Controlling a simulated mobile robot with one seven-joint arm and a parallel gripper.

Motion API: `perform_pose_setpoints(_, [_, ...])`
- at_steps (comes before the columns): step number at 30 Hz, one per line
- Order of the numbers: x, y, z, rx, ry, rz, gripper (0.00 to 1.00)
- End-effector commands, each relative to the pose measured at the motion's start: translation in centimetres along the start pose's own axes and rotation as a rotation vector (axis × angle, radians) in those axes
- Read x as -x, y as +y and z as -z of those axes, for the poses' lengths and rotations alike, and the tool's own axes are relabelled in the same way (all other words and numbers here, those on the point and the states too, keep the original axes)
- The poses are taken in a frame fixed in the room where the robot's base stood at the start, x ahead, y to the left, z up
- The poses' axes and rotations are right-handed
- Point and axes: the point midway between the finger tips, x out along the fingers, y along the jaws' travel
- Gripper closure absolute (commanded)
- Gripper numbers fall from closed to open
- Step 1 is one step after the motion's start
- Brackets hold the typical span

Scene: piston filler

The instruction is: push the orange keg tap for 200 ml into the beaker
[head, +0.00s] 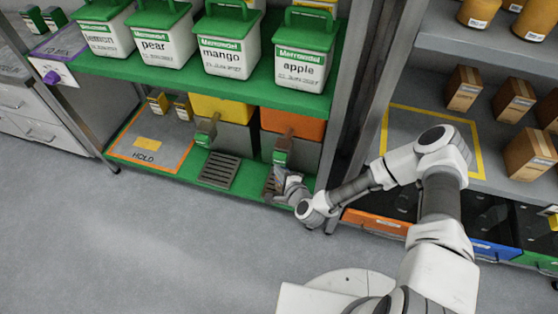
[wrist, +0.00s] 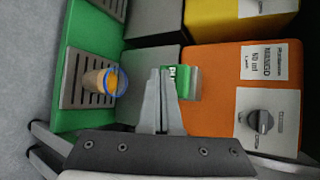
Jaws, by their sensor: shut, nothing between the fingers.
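The orange keg (head: 290,122) stands on the green lower shelf; its orange front fills the right of the wrist view (wrist: 212,92), with a white label and a dark dial (wrist: 260,121). Its green tap (head: 281,148) also shows in the wrist view (wrist: 186,82), just beside my fingertips; I cannot tell if they touch. My gripper (wrist: 162,78) is shut and empty; in the head view (head: 283,180) it is just below the tap. The beaker (wrist: 110,80), blue-rimmed with tan-orange colour inside, is on the slotted drip tray (wrist: 73,78). My gripper hides it in the head view.
A yellow keg (head: 222,106) with its own tap and drip tray (head: 218,170) stands to the left. An orange-bordered HOLD mat (head: 147,157) lies further left. White buckets (head: 225,52) stand on the shelf above. A metal post (head: 340,100) rises right of the orange keg.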

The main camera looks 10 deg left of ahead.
Motion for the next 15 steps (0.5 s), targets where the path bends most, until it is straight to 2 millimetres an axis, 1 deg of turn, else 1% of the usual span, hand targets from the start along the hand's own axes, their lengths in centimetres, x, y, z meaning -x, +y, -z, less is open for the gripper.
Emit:
perform_pose_setpoints(8, [0.1,0.1,-0.1,0.0,-0.001,-0.001,1.0])
perform_pose_setpoints(15, [1.6,1.2,-1.3,-0.003,-0.001,-0.003,1.0])
